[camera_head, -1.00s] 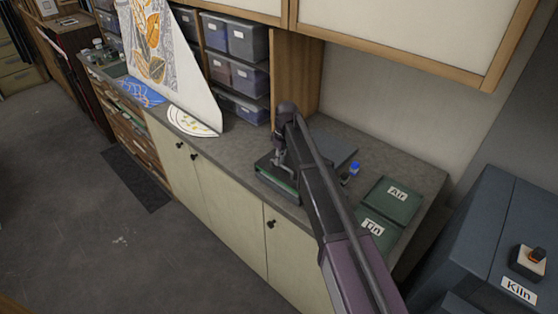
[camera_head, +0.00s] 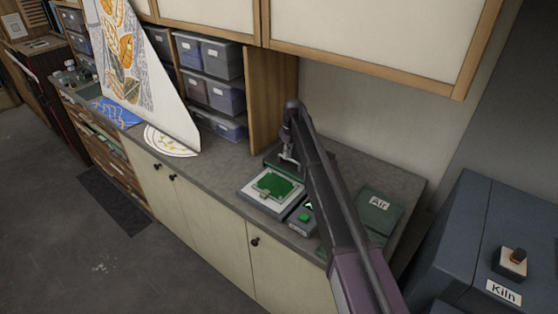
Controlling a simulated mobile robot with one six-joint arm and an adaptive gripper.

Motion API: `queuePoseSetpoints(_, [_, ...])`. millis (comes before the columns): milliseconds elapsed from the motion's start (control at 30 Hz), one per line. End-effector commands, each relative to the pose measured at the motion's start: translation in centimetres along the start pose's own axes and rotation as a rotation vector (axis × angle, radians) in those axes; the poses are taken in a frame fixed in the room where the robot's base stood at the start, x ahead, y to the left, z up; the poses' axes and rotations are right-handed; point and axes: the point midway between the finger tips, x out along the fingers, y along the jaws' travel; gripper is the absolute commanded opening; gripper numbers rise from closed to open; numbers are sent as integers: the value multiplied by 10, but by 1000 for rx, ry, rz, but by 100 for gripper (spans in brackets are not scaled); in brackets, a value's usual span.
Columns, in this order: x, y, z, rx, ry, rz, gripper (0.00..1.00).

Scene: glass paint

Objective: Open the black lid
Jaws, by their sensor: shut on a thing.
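The black lid (camera_head: 271,158) stands raised at the back of a light-coloured press base on the counter. My gripper (camera_head: 289,162) is at the lid's front edge and shut on it. My arm hides the lid's right part. Below, the open base (camera_head: 247,192) shows a pale surface with a green piece (camera_head: 272,186) lying on it. The lid's exact angle is hard to tell.
A small box with a green button (camera_head: 304,217) sits right of the base. A green tray labelled Air (camera_head: 379,210) lies further right, near the kiln (camera_head: 480,240). Storage bins (camera_head: 222,95) and a white-and-yellow round panel (camera_head: 170,140) are to the left. Wall cabinets hang above.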

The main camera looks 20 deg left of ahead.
Motion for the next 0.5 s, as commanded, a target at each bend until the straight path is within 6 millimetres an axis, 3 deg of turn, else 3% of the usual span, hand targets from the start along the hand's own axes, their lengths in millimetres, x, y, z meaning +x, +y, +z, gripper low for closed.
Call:
queuePoseSetpoints(400, [0,4,2,-1,-9,2,0])
queuePoseSetpoints(433, [0,4,2,-1,-9,2,22])
queuePoseSetpoints(500, [0,4,1,-1,-8,2,43])
